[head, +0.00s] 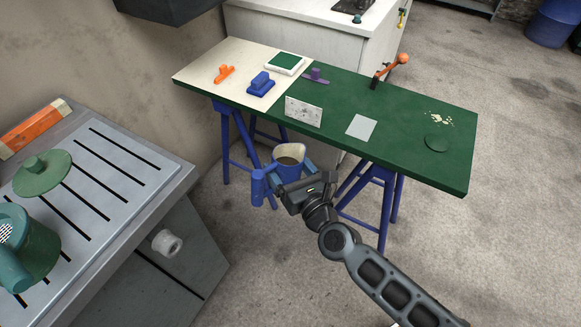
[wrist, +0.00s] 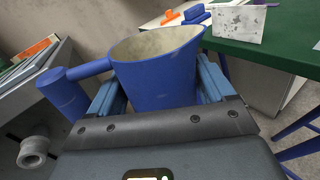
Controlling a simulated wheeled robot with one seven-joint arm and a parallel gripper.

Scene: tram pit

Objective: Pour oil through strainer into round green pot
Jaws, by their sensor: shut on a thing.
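My gripper (head: 288,176) is shut on a blue jug (head: 289,151) with a cream inside and a side handle. The jug also shows large in the wrist view (wrist: 158,80), upright between the two fingers. In the head view it is held in the air in front of the green table, and something brownish shows inside it. The round green pot (head: 38,250) stands on the slatted grey counter at the left edge, partly cut off. A strainer with a perforated face (head: 7,232) shows at its top. A green lid (head: 43,172) lies behind the pot.
The grey counter (head: 150,165) is at left, with an orange block (head: 32,127) at its back. The table (head: 420,165) on blue trestles holds a blue block (head: 261,84), an orange piece (head: 224,74), a standing speckled plate (head: 303,111) and other items. Open floor lies between counter and table.

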